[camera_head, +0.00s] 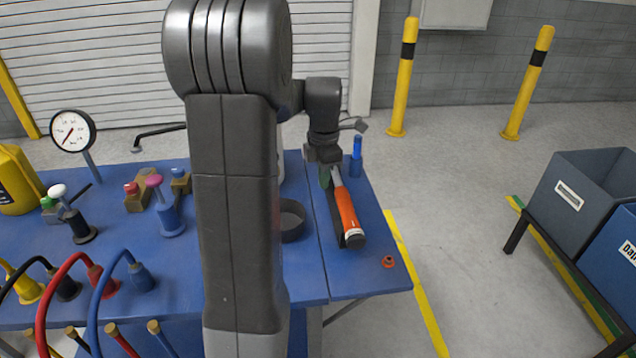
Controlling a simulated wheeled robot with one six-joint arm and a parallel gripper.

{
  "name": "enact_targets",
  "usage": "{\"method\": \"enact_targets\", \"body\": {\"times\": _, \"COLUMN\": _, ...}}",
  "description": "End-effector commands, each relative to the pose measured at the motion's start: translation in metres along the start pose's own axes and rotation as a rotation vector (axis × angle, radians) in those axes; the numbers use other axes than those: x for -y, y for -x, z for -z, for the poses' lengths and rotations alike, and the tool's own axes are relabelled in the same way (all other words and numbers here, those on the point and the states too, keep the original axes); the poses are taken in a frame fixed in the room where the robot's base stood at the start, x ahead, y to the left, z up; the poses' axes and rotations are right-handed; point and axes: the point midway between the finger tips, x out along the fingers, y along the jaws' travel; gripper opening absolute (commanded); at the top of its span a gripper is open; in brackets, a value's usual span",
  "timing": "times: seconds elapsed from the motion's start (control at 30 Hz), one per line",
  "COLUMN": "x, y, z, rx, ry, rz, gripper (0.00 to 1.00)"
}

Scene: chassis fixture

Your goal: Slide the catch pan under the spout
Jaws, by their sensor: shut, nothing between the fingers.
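The catch pan appears to be the dark round shallow pan (291,222) on the blue bench, just right of my arm. My arm hides its left part. A black bent pipe (160,130) at the bench's back left may be the spout, but I cannot tell for sure. My gripper (324,162) is shut and empty, pointing down over the right part of the bench, behind and to the right of the pan. It is close to an orange-and-black handled tool (345,208); I cannot tell whether they touch.
The blue bench (318,272) has valves and coloured hoses (65,285) at left, and a gauge (72,131) behind. A blue upright piece (356,155) stands right of my gripper. A small red ring (388,261) lies near the right edge. Bins (580,195) stand farther right.

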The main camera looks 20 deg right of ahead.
Motion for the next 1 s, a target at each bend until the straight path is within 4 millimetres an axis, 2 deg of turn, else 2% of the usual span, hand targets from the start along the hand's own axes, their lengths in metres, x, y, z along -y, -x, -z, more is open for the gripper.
{"method": "enact_targets", "body": {"times": 0.3, "x": 0.001, "y": -0.068, "z": 0.001, "rx": -0.003, "ry": -0.001, "rz": 0.007, "gripper": 0.0}}
{"method": "enact_targets", "body": {"times": 0.4, "x": 0.001, "y": -0.084, "z": 0.003, "rx": -0.002, "ry": 0.0, "rz": 0.003, "gripper": 0.0}}
{"method": "enact_targets", "body": {"times": 0.5, "x": 0.0, "y": -0.08, "z": 0.021, "rx": 0.0, "ry": 0.003, "rz": 0.0, "gripper": 0.0}}
{"method": "enact_targets", "body": {"times": 0.63, "x": 0.0, "y": -0.08, "z": 0.034, "rx": 0.0, "ry": 0.0, "rz": 0.0, "gripper": 0.0}}
{"method": "enact_targets", "body": {"times": 1.0, "x": 0.0, "y": -0.082, "z": 0.041, "rx": 0.0, "ry": -0.002, "rz": 0.0, "gripper": 0.0}}
